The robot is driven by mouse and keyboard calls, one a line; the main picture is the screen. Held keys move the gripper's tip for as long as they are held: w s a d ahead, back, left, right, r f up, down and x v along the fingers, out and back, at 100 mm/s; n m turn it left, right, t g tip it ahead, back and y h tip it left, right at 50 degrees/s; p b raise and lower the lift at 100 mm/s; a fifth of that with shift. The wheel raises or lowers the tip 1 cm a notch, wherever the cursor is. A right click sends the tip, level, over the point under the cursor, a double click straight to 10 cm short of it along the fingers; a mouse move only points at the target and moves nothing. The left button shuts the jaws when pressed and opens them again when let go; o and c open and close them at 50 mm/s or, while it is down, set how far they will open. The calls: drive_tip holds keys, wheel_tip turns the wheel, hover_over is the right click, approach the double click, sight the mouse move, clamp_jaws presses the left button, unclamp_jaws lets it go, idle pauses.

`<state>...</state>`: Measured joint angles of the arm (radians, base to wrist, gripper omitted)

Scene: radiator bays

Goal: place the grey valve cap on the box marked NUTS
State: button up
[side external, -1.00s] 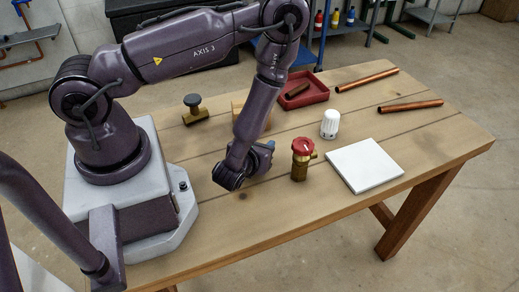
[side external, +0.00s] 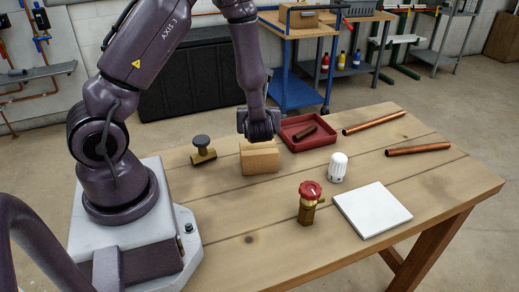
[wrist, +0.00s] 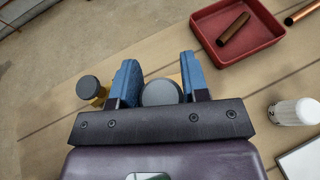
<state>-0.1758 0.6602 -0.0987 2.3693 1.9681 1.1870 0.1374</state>
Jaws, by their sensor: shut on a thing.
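My gripper (wrist: 160,85) has blue fingers and is shut on a round grey cap (wrist: 160,93), which sits between them in the wrist view. In the side view my gripper (side external: 260,135) is right above a small tan box (side external: 260,160) on the table, and the cap is hidden there. A sliver of tan shows behind the cap in the wrist view. No lettering is readable on the box. I cannot tell whether the cap touches the box top.
A brass valve with a dark grey knob (side external: 203,148) stands left of the box. A red tray (side external: 308,133) holding a brown piece is close behind right. A white thermostat head (side external: 338,167), red-handled valve (side external: 310,200), white tile (side external: 373,210) and copper pipes (side external: 375,122) lie rightward.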

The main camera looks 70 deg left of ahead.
sight(259, 157)
drive_tip(key=shift+n+g, duration=0.4)
drive_tip(key=a+f, duration=0.1)
drive_tip(key=f, duration=0.4)
drive_tip(key=w+a+f, duration=0.1)
drive_tip(key=f, duration=0.1)
drive_tip(key=shift+a+f, duration=0.25)
drive_tip(key=shift+a, duration=0.05)
drive_tip(key=o, duration=0.9)
drive_tip(key=shift+f, duration=0.15)
